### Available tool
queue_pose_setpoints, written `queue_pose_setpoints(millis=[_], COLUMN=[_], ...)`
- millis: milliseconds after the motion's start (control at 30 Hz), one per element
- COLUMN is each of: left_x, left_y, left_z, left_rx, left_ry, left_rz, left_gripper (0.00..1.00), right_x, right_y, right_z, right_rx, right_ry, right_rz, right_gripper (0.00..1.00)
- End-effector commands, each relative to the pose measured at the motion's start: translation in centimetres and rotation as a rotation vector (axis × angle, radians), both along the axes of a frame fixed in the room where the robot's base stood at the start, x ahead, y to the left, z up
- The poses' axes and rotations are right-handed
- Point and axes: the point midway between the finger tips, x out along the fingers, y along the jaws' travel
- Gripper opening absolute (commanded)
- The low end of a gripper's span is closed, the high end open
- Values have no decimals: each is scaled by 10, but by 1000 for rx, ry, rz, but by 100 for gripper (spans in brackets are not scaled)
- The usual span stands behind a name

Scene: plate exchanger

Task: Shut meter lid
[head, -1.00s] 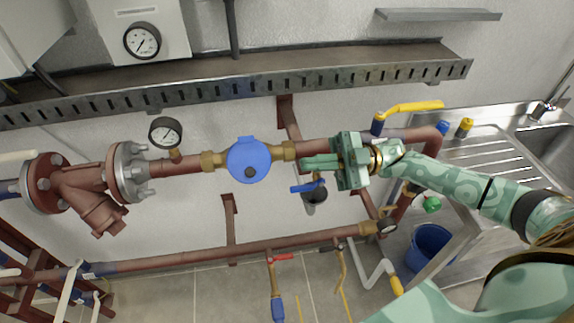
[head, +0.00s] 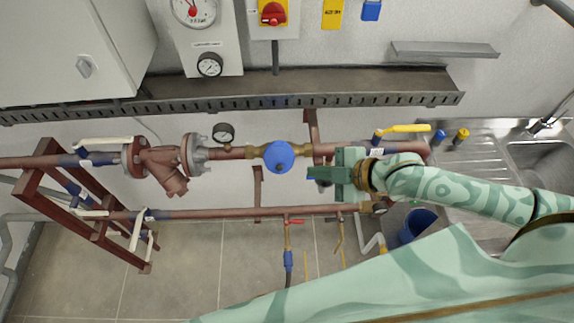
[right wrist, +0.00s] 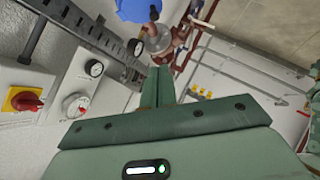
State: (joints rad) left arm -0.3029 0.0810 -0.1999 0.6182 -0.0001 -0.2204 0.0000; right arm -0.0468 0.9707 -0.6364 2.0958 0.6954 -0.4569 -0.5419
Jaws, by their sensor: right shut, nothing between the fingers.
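The water meter (head: 279,157) is a round blue body on the upper red-brown pipe, between brass fittings. A small dark spot shows at its lower edge. From this angle I cannot tell its lid from its body or how far the lid stands open. In the right wrist view the blue meter (right wrist: 138,9) is cut off by the top edge, beyond my fingertips. My right gripper (head: 313,174) is shut and empty, just right of the meter and slightly lower in the picture, apart from it. Its closed fingers also show in the right wrist view (right wrist: 157,84). My left gripper is out of view.
A pressure gauge (head: 224,132) and flanged strainer (head: 165,168) sit left of the meter. A yellow-handled valve (head: 405,128) is on the right, near the sink (head: 541,158). A grey cable tray (head: 360,98) runs above the pipe. A lower pipe (head: 235,213) runs below.

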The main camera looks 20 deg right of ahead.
Motion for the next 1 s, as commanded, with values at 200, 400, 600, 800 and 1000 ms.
queue_pose_setpoints(millis=[200,400,600,800,1000], left_x=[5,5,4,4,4], left_y=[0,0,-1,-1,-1], left_z=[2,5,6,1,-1], left_rx=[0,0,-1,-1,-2], left_ry=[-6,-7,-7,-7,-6], left_rz=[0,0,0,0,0], left_gripper=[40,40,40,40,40], right_x=[12,38,64,80,86], right_y=[8,31,55,48,46], right_z=[-12,-34,-57,-81,-89], right_rx=[-41,-39,-39,-44,-44], right_ry=[-15,-15,-15,-15,-15], right_rz=[17,16,16,17,17], right_gripper=[0,0,0,0,0])
